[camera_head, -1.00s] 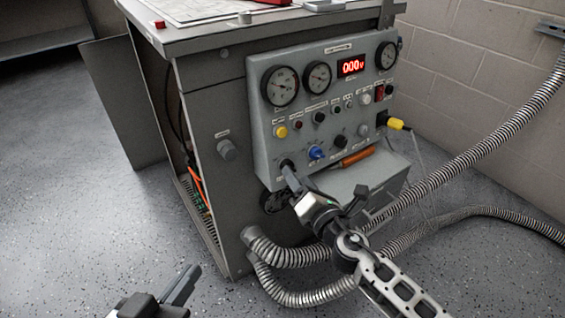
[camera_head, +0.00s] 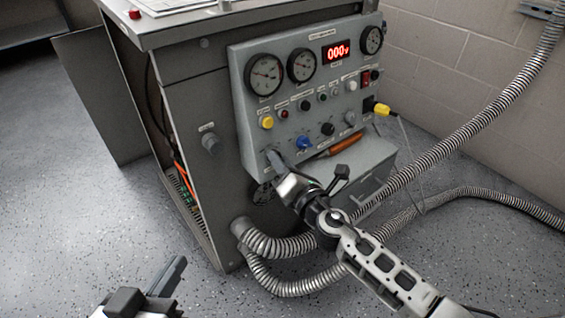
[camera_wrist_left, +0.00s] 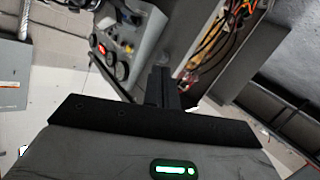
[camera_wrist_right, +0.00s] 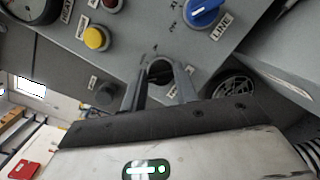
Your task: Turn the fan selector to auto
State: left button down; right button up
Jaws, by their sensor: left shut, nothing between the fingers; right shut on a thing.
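The grey control panel (camera_head: 240,110) stands on the front of the cabinet. My right gripper (camera_head: 274,158) is at the panel's lower left, left of the blue LINE knob (camera_head: 304,143). In the right wrist view its fingers (camera_wrist_right: 160,92) are shut on a dark round selector knob (camera_wrist_right: 160,68), with the blue knob (camera_wrist_right: 205,12) up and right. The fingers partly hide this knob, and I cannot read its label or setting. My left gripper (camera_head: 172,274) is shut and empty, low over the floor, away from the panel. Its fingers also show in the left wrist view (camera_wrist_left: 162,88).
Above the knobs are round gauges (camera_head: 264,74) and a red display (camera_head: 338,52). An orange-handled tool (camera_head: 345,147) lies on the ledge below the panel. Corrugated conduits (camera_head: 290,245) run close under my right arm. The floor at left is clear.

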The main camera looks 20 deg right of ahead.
pick_arm(q)
jog(key=shift+r, duration=0.15)
pick_arm(e)
jog(key=shift+m, duration=0.3)
pick_arm(q)
jog(key=shift+s+a+f+g+y+p, duration=0.1)
jog(key=shift+a+f+g+y+p, duration=0.3)
jog(key=shift+f+p, duration=0.45)
jog(key=shift+s+a+f+g+y+p, duration=0.2)
jog(key=shift+f+g+p, duration=0.25)
jog(key=shift+p, duration=0.65)
jog(key=shift+w+a+f+g+y+p, duration=0.1)
jog(key=shift+a+f+g+y+p, duration=0.15)
jog(key=shift+f+g+y+p, duration=0.55)
pick_arm(e)
jog(key=shift+r+m+g+h, duration=0.1)
jog(key=shift+m+g+h, duration=0.3)
jog(key=shift+m, duration=1.75)
jog(key=shift+m+g+h, duration=0.4)
jog(key=shift+m, duration=1.75)
pick_arm(q)
jog(key=shift+r+t+h, duration=0.1)
jog(key=shift+t+h, duration=0.15)
jog(key=shift+h, duration=0.15)
pick_arm(e)
jog(key=o, duration=1)
jog(key=shift+c, duration=0.2)
pick_arm(q)
jog(key=shift+r, duration=0.1)
